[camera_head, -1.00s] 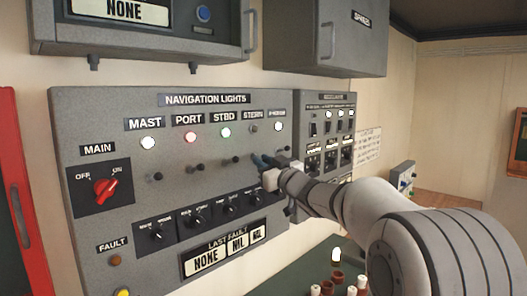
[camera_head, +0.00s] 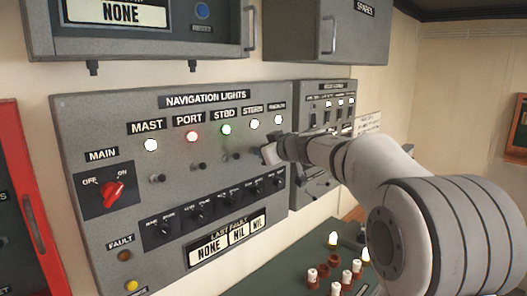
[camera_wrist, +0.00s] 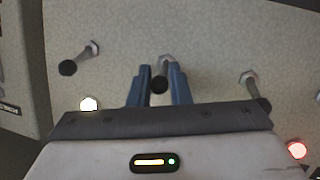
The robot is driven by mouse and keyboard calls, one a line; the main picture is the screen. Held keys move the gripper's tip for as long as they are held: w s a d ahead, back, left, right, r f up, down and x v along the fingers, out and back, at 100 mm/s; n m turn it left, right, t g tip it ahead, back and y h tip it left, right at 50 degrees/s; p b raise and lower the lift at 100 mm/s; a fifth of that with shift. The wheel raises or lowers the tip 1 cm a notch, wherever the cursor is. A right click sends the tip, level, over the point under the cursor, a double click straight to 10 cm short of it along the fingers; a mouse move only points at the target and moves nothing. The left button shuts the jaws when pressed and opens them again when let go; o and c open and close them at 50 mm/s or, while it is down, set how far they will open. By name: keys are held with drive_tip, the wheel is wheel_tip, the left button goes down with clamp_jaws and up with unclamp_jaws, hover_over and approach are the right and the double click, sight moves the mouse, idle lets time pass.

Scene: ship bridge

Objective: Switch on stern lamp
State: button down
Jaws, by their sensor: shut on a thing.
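The navigation lights panel (camera_head: 100,240) fills the middle of the head view. Its STERN lamp (camera_head: 255,124) is lit white. My gripper (camera_head: 262,154) is at the row of toggle switches, below and a little right of that lamp, and hides part of the row. In the wrist view my gripper (camera_wrist: 160,78) has its two blue fingers on either side of a toggle switch (camera_wrist: 158,85) with a dark tip, which I take for the stern switch. The fingers are shut on it.
Neighbouring toggles stand close on the left (camera_wrist: 67,67) and right (camera_wrist: 262,104) in the wrist view. The red main knob (camera_head: 112,193) points towards ON. MAST, PORT, STBD and the rightmost lamp are lit. A grey cabinet (camera_head: 320,30) hangs above; red-and-white pieces stand on the green surface below.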

drive_tip(key=shift+r, duration=0.1)
idle(0.6)
drive_tip(key=c, duration=1.4)
unclamp_jaws()
drive_tip(key=shift+o, duration=0.2)
drive_tip(key=v, duration=0.7)
drive_tip(key=shift+s+d+r+b, duration=0.2)
drive_tip(key=shift+s+b, duration=0.05)
drive_tip(key=shift+b, duration=0.1)
